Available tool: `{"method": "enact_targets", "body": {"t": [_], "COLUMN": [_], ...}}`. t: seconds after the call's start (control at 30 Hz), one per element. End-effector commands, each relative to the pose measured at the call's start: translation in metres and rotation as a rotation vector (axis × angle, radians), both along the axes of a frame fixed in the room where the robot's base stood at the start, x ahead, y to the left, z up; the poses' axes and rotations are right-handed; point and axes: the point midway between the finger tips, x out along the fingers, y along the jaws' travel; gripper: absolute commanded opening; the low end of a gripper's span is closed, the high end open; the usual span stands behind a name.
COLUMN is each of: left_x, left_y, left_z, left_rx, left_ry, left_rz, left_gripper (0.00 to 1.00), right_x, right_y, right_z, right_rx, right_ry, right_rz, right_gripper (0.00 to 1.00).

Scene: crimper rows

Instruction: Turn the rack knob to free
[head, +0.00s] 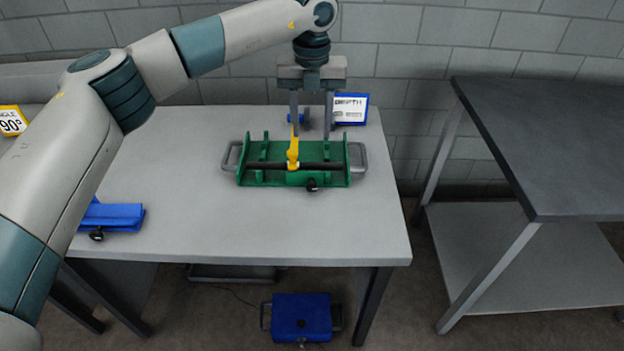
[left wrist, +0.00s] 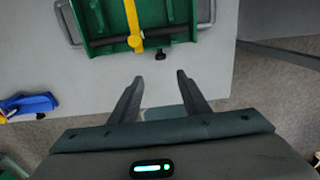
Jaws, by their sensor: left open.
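The green rack (head: 270,178) sits on the grey table, with metal handles at its two ends and a dark bar lying across it. A yellow lever (head: 293,152) stands up at the bar's middle. A small black knob (head: 312,185) is at the rack's front edge, right of the lever. The knob also shows in the left wrist view (left wrist: 160,54), ahead of and between the fingertips. My left gripper (head: 312,136) is open and empty, pointing down above the rack. Its fingers (left wrist: 160,78) touch nothing that I can see. My right gripper is not in view.
A blue-edged sign (head: 350,109) and a small blue part stand behind the rack. A blue fixture (head: 112,216) with a black knob is at the table's left. A blue box (head: 301,316) is on the floor. A dark-topped bench (head: 545,140) stands right. The front table area is clear.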

Motion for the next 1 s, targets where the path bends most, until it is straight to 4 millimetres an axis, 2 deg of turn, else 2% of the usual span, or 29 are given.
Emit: {"method": "enact_targets", "body": {"t": [0.23,0.47,0.67,1.0], "left_x": [0.0,-0.001,-0.001,-0.002], "left_y": [-0.001,-0.001,-0.001,-0.001], "left_z": [-0.003,-0.02,-0.05,-0.111], "left_rx": [-0.002,-0.003,-0.003,-0.003], "left_ry": [0.002,0.004,0.005,0.005], "left_rz": [-0.001,-0.002,-0.002,-0.002], "left_gripper": [0.42,0.42,0.42,0.42], "right_x": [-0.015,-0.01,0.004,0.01], "right_y": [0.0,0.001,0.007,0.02], "right_z": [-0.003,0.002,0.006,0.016], "right_rx": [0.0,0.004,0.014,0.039], "right_ry": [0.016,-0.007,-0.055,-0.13], "right_rz": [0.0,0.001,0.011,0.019], "right_gripper": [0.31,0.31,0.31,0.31]}}
